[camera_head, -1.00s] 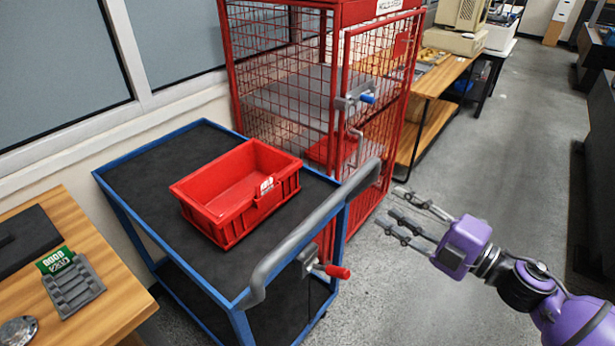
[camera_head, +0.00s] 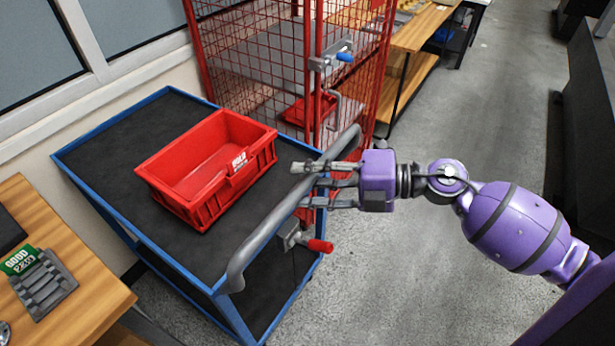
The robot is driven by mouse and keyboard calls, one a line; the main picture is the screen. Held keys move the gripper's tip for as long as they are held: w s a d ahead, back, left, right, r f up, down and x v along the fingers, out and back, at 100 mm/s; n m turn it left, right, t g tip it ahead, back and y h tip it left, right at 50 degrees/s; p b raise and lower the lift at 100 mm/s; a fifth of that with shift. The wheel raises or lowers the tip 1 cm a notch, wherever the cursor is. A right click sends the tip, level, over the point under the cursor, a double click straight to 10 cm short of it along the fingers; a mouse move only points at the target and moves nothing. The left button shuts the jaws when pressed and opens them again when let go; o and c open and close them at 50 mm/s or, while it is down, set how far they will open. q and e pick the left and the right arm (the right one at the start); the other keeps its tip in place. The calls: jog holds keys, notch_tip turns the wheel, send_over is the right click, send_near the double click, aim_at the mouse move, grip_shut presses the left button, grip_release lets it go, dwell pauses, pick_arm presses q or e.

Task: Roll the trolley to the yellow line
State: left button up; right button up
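The trolley (camera_head: 110,138) has a blue frame, black decks and a grey bar handle (camera_head: 262,232) along its right side. My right gripper (camera_head: 303,184) is at the upper part of this handle, its fingers spread apart and reaching across the bar. I cannot tell whether they touch it. A red-tipped lever (camera_head: 320,246) sticks out below the handle. A red bin (camera_head: 208,168) stands on the top deck. My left gripper is not in view. No yellow line shows.
A red mesh cage (camera_head: 250,60) with a blue-tipped latch (camera_head: 344,57) stands just behind the trolley. A wooden bench (camera_head: 70,270) is close on the left. Further benches (camera_head: 425,30) line the back. Grey floor (camera_head: 440,290) is open on the right, beside a dark unit (camera_head: 590,130).

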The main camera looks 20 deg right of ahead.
jog(key=shift+w+a, duration=0.1)
jog(key=shift+a, duration=0.1)
jog(key=shift+f, duration=0.1)
jog(key=shift+c, duration=0.3)
grip_shut()
